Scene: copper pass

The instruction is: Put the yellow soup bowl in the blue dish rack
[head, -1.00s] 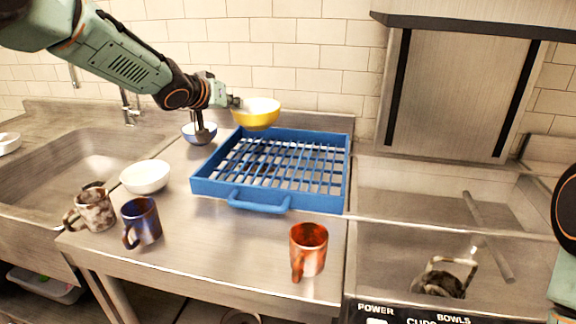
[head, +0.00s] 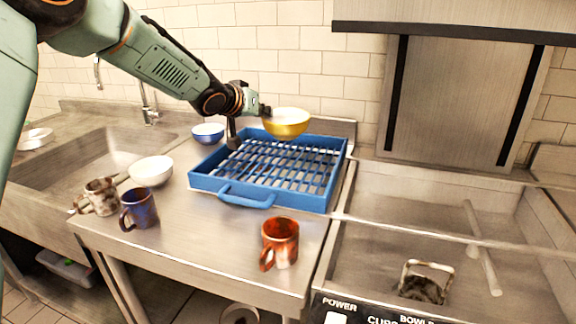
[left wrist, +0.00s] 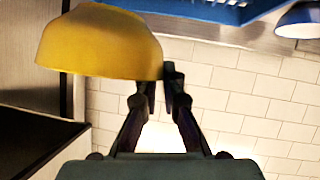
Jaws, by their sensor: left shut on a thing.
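The yellow soup bowl (head: 287,124) is held upright above the back part of the blue dish rack (head: 270,202) in the head view. My left gripper (head: 265,110) is shut on the left side of its rim. In the left wrist view the yellow bowl (left wrist: 98,45) shows large and upside down, at the fingertips of my left gripper (left wrist: 160,80). A blue piece of the rack (left wrist: 205,8) shows along the top edge there. The rack has a slatted floor and a front handle, and no dishes show in it. My right gripper is out of view.
A blue-and-white bowl (head: 208,134) stands left of the rack, near a white bowl (head: 151,171). A mottled mug (head: 100,197), a blue mug (head: 139,209) and a copper-red mug (head: 280,242) stand toward the front. A sink (head: 85,165) lies left; a steel basin (head: 420,215) lies right.

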